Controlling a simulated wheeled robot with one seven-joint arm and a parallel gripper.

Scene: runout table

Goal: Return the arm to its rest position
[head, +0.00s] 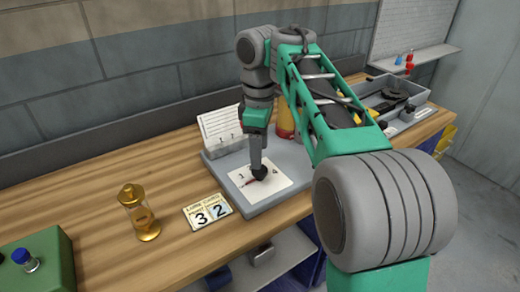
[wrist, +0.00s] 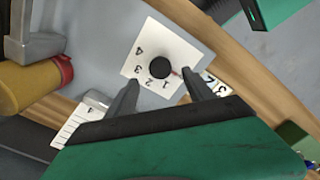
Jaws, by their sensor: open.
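My gripper (head: 256,160) points down over the grey tray, and its two fingers (wrist: 163,78) are spread apart in the wrist view. Below it is a white numbered dial card (head: 270,184) with a round black knob (wrist: 159,68) at its middle. In the wrist view the knob shows between and just past the fingertips, without visible contact. I cannot tell whether the fingers are around it or above it. The card (wrist: 186,45) shows numbers and a short red mark beside the knob. My arm is stretched out over the table.
A grey tray (head: 385,95) stands at the right. The wall is close behind.

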